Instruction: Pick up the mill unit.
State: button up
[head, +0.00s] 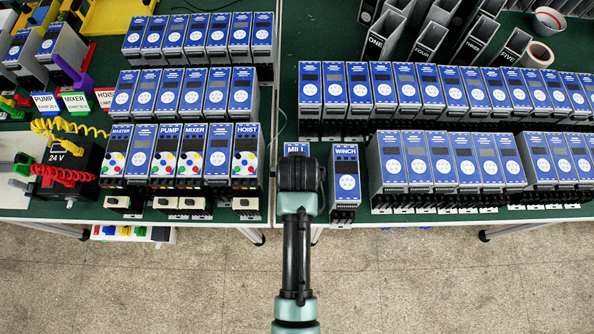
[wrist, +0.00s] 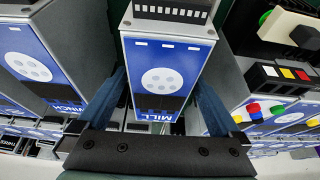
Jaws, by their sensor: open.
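The mill unit (head: 297,148) is a blue-fronted box marked MILL, near the table's front edge in the head view. My arm hides most of it there. In the wrist view the mill unit (wrist: 166,62) stands in the middle, its blue face with a pale round keypad toward me and its label upside down. My gripper (wrist: 162,102) is open, with one blue finger on each side of the unit's lower part in the picture. I cannot tell whether either finger touches it. In the head view my gripper (head: 298,178) is over the unit, its fingers hidden.
The winch unit (head: 346,178) stands close on the right, and the hoist unit (head: 245,158) stands to the left. The winch unit (wrist: 38,68) is at the left in the wrist view. Rows of similar blue units fill both tables. A gap separates the tables.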

jog(key=shift+w+f, duration=0.2)
jog(key=shift+f, duration=0.4)
jog(key=shift+f, duration=0.25)
dwell(0.3)
grip_shut()
jog(key=shift+r, duration=0.1)
